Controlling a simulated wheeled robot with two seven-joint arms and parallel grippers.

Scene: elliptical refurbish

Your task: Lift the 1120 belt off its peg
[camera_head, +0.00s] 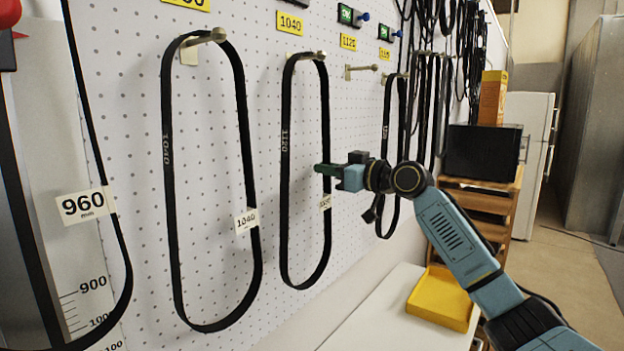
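The 1120 belt (285,170) is a black loop with "1120" printed on its left strand and a small white tag (325,202) on its right strand. It hangs from a metal peg (310,55) on the white pegboard, under a yellow 1040 label (290,22). My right gripper (328,170) is at the belt's right strand, just above the tag, and covers a short piece of that strand. Whether its fingers are closed on the belt is not clear. My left gripper is out of view.
A belt marked 1040 (168,180) hangs to the left. An empty peg (362,69) sits to the right, below a yellow 1120 label (348,42). More belts hang further right. A yellow tray (440,300) lies on a white surface (372,318) below.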

